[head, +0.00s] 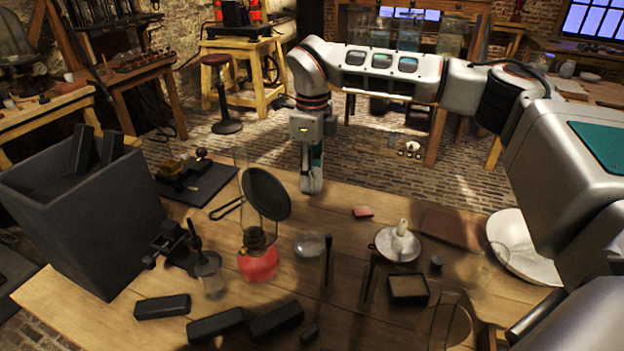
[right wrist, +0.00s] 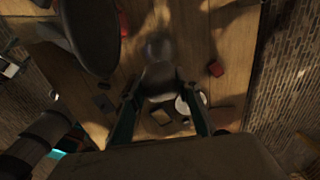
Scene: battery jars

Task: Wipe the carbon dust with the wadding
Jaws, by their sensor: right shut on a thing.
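My right gripper (head: 312,186) points down over the far part of the wooden table, behind the red lamp. In the right wrist view its fingers (right wrist: 160,92) are shut on a pale grey lump (right wrist: 160,78), which seems to be the wadding. In the head view the lump cannot be told apart from the fingers. I cannot make out the carbon dust clearly in either view. My left gripper is not in view.
Near the gripper stand the red lamp (head: 258,262) with its dark round disc (head: 266,194), a clear glass dish (head: 309,244), a pink-red block (head: 363,212) and a white candle saucer (head: 398,250). A tall grey bin (head: 85,225) stands left. Several black blocks lie in front.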

